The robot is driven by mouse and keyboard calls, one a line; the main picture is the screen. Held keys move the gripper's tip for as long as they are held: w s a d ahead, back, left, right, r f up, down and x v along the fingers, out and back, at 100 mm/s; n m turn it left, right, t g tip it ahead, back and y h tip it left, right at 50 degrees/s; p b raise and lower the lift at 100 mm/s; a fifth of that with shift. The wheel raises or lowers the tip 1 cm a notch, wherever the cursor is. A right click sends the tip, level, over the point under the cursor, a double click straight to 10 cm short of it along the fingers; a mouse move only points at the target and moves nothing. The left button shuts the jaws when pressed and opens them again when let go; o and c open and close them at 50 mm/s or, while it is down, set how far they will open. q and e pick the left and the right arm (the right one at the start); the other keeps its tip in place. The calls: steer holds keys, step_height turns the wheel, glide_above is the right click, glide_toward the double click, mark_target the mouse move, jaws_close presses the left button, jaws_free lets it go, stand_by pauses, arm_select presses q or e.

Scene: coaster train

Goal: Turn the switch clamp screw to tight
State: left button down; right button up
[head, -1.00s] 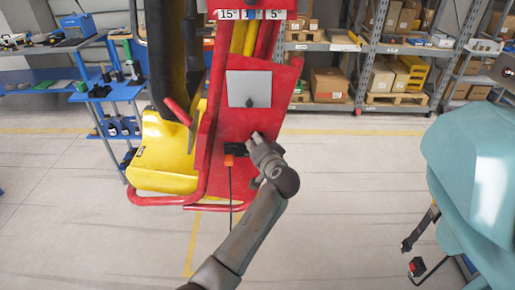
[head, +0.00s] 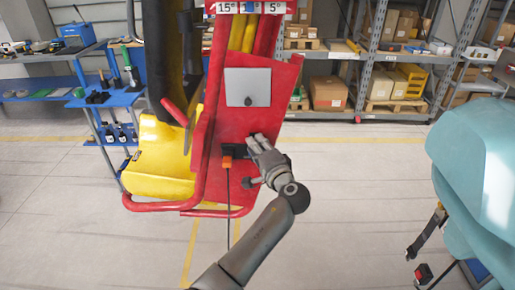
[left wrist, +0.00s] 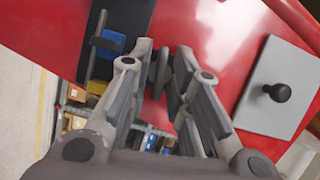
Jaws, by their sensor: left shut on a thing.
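A red upright panel (head: 229,120) carries a silver plate (head: 246,79) with a black knob, and lower down a dark block (head: 240,151) with an orange plug (head: 227,161) and a hanging cable. My left gripper (head: 257,142) is at the panel, just right of that block. In the left wrist view its fingers (left wrist: 172,62) point at the red panel and are shut on a dark round screw knob (left wrist: 182,66). The fingers partly cover the knob, and any tight marking on it cannot be read. My right gripper is not in view.
A yellow shell (head: 160,158) and red tube frame (head: 160,206) stand left of the panel. A blue workbench (head: 108,97) and loaded shelving (head: 395,65) are behind. A teal shape (head: 475,160) fills the right side. Open floor (head: 350,200) lies between.

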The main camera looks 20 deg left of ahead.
arm_select(q)
steer(key=shift+f, duration=0.15)
steer(key=c, duration=1.3)
jaws_free()
steer(key=shift+c, duration=0.2)
steer(key=v, duration=0.7)
steer(key=shift+s, duration=0.2)
steer(key=shift+d, duration=0.15)
